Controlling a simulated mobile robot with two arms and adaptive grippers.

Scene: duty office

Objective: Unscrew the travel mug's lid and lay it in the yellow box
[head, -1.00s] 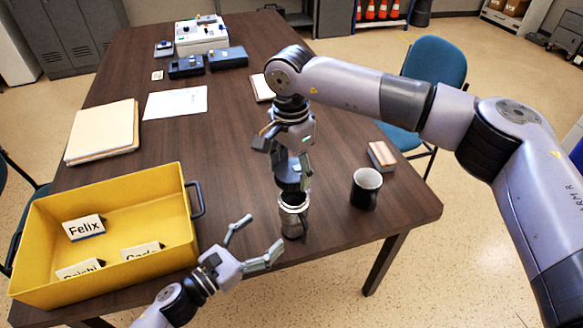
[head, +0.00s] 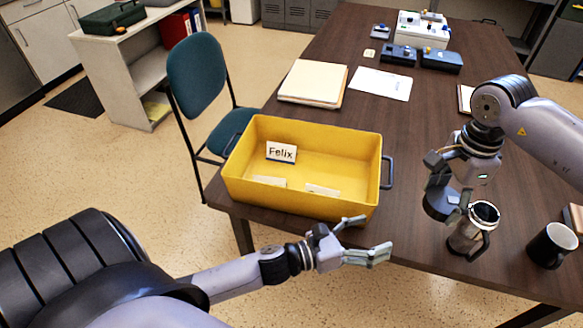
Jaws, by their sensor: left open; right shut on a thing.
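The travel mug (head: 467,240) stands upright on the table with its metal-rimmed top uncovered and its handle to the right. My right gripper (head: 447,188) is shut on the dark lid (head: 438,207), which it holds up beside the mug's top, on the left; the lid partly overlaps the mug in the picture. The yellow box (head: 300,199) sits on the table left of the mug, open at the top. My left gripper (head: 375,235) is open and empty near the table's front edge, just right of the box's front corner.
Name cards, one reading Felix (head: 281,152), are in the box. A black mug (head: 551,246) stands right of the travel mug. Folders (head: 313,82), a paper (head: 381,83) and devices (head: 423,30) lie farther back. The table between box and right gripper is clear.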

